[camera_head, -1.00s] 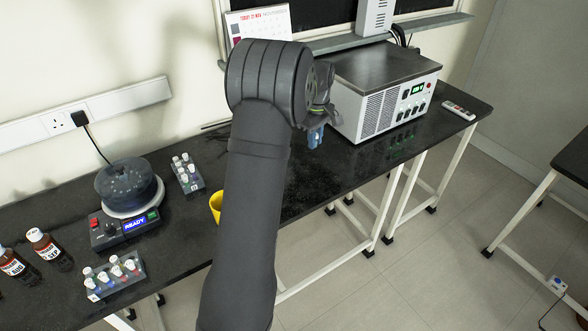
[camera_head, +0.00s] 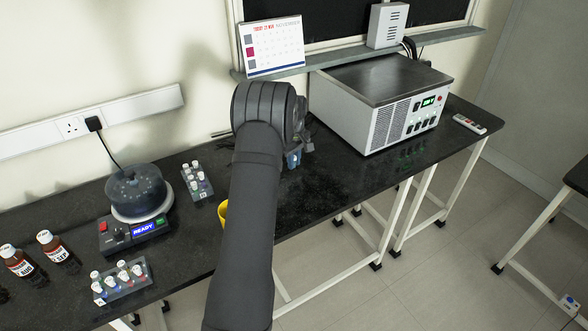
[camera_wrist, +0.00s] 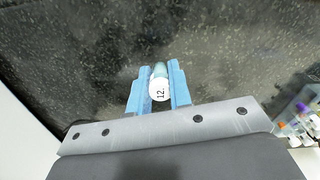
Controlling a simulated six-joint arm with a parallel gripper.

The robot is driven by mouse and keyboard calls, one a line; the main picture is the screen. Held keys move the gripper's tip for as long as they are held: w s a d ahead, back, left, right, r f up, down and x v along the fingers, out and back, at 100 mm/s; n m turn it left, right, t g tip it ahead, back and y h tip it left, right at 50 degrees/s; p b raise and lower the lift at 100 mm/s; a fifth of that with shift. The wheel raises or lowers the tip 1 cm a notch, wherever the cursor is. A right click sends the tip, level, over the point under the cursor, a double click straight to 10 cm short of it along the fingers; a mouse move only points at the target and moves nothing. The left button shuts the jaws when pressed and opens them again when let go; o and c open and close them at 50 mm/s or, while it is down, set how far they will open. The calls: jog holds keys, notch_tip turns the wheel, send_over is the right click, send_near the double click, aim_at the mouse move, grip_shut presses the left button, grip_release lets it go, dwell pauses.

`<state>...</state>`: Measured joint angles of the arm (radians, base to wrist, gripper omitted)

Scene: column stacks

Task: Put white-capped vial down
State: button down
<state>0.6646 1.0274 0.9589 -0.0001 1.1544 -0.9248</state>
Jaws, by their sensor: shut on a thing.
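The white-capped vial (camera_wrist: 159,88) is held between the blue fingers of my gripper (camera_wrist: 160,84) in the wrist view. Its white cap, marked 12, faces the camera, and a greenish body shows beyond it. My gripper is shut on it, above the dark speckled bench top (camera_wrist: 230,50). The vial cannot be made out there. Whether it touches the bench is unclear.
A front rack (camera_head: 122,283) and a back rack (camera_head: 197,185) hold several vials. A round device (camera_head: 137,195) with a READY display stands between them. Brown bottles (camera_head: 58,252) stand left. A yellow cup (camera_head: 223,213) is partly behind my arm. A grey box unit (camera_head: 385,105) stands right.

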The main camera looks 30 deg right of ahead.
jog(key=shift+f, duration=1.9)
jog(key=c, duration=1.3)
grip_release()
jog(key=shift+f, duration=0.15)
notch_tip(320, 180, up, 12)
jog(key=shift+r, duration=0.2)
jog(key=shift+f, duration=0.1)
